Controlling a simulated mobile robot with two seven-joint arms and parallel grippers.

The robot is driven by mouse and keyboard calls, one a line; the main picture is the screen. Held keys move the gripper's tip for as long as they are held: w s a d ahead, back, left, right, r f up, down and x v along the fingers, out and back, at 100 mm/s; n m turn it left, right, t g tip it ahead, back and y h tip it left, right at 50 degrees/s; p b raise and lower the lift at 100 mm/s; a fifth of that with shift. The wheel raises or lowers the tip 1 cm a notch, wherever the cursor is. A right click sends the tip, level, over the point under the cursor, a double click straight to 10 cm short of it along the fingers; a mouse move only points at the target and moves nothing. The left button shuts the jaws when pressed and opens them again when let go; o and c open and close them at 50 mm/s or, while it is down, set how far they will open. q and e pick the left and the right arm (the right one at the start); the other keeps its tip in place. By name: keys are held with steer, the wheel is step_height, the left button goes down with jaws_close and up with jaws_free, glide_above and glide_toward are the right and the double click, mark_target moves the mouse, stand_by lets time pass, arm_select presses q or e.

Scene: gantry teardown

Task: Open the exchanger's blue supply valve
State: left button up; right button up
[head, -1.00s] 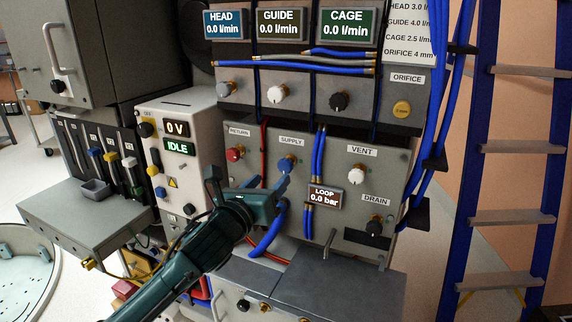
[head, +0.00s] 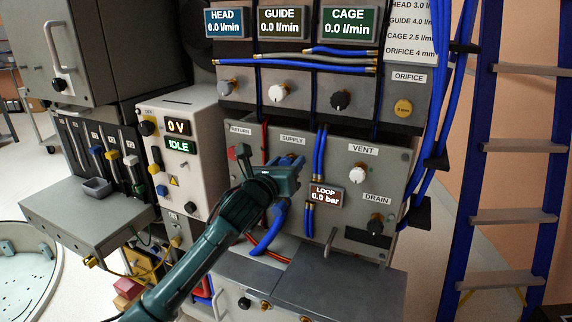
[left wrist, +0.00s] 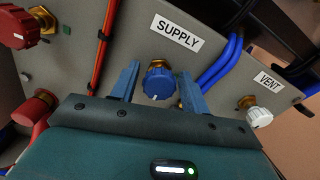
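The blue supply valve (left wrist: 157,82) is a round knob on a brass stem, below the SUPPLY label (left wrist: 177,33) on the grey panel. In the left wrist view it sits between the two fingers of my left gripper (left wrist: 160,88), with a gap showing on each side. In the head view, my left gripper (head: 270,160) is in front of the panel at the valve, and its body hides most of the knob. The fingers are spread open. I cannot tell how far the fingertips reach around the knob. My right gripper is not in view.
The red return knob (left wrist: 32,106) is left of the valve; the white vent knob (left wrist: 259,117) is right. Blue hoses (head: 319,152) run close by on the right, and a red hose (left wrist: 101,40) on the left. The LOOP display (head: 325,196) reads 0.0 bar.

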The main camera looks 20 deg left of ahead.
arm_select(q)
steer(key=c, duration=0.8)
steer(key=shift+o, duration=0.2)
